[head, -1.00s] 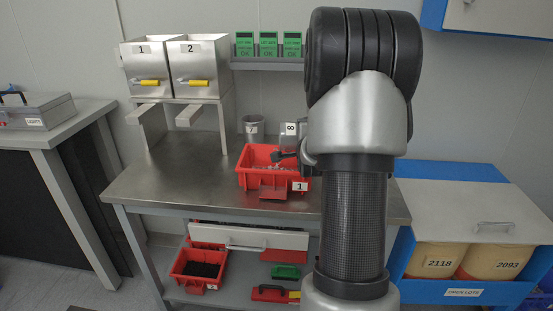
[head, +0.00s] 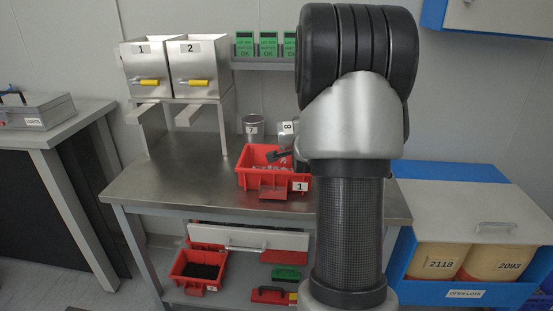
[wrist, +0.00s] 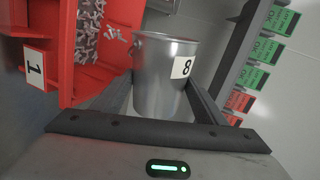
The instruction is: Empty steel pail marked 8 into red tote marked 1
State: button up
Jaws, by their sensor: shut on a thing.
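The steel pail marked 8 (head: 284,139) is held over the back right part of the red tote marked 1 (head: 262,180), lying about on its side with its label turned sideways. In the wrist view the pail (wrist: 160,80) sits between the two fingers of my gripper (wrist: 165,97), which is shut on it. The inside of the pail is hidden. In the wrist view the tote (wrist: 50,55) is at the left, with small pale pieces (wrist: 88,30) in it. In the head view my arm hides part of the pail and gripper.
A pail marked 7 (head: 251,127) stands behind the tote on the steel table (head: 170,185). Hoppers marked 1 and 2 (head: 195,70) stand at the left. The table left of the tote is clear.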

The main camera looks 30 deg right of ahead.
jog(key=shift+w+a+r+n+h+b, duration=0.5)
jog(key=shift+a+r+n+b, duration=0.25)
jog(key=shift+n, duration=0.25)
jog(key=shift+c, duration=0.2)
dwell(1.0)
jog(key=shift+s+f, duration=0.1)
